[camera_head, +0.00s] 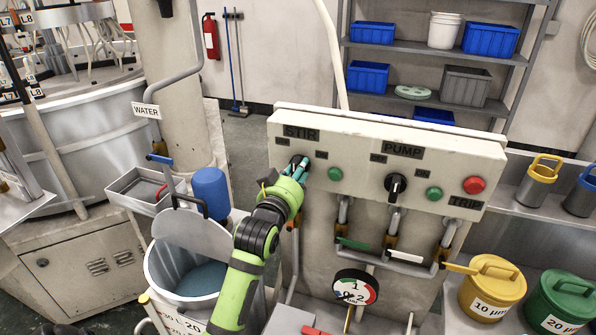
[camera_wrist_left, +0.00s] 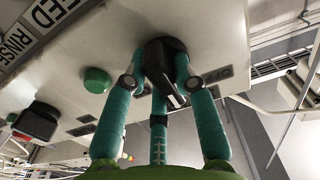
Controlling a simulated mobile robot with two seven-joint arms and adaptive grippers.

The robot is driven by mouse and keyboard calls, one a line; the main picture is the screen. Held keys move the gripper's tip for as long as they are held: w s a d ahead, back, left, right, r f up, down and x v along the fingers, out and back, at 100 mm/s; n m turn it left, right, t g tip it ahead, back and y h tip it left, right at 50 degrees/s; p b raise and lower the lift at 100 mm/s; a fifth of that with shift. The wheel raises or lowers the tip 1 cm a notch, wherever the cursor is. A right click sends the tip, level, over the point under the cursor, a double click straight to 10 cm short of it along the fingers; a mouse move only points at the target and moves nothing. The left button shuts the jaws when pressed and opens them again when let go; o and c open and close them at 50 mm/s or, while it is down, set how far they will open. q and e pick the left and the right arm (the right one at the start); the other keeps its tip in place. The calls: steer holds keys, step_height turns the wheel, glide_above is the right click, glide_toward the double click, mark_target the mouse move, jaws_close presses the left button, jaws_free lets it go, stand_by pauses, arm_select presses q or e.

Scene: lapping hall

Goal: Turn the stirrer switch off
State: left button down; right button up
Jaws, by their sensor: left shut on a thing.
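The stirrer switch is a black rotary knob (camera_wrist_left: 166,66) on the pale control panel (camera_head: 345,150), below the STIR label (camera_head: 301,133). My left gripper (camera_head: 300,169) reaches up to it from below, its teal fingers shut around the knob. In the left wrist view, the fingers (camera_wrist_left: 160,78) stand on both sides of the knob, and its light pointer mark shows between them. In the head view the fingers mostly hide the knob. I cannot read the small tags beside it, so its set position is unclear. My right gripper is not in view.
A green button (camera_head: 335,174) sits right of the switch. Further right are the PUMP knob (camera_head: 396,187), another green button (camera_head: 434,193) and a red trip button (camera_head: 474,185). Pipes with valve handles and a gauge (camera_head: 355,288) lie below. An open steel drum (camera_head: 190,275) stands beside my arm.

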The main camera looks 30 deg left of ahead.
arm_select(q)
steer(key=c, duration=1)
jaws_free()
steer(key=v, duration=1.2)
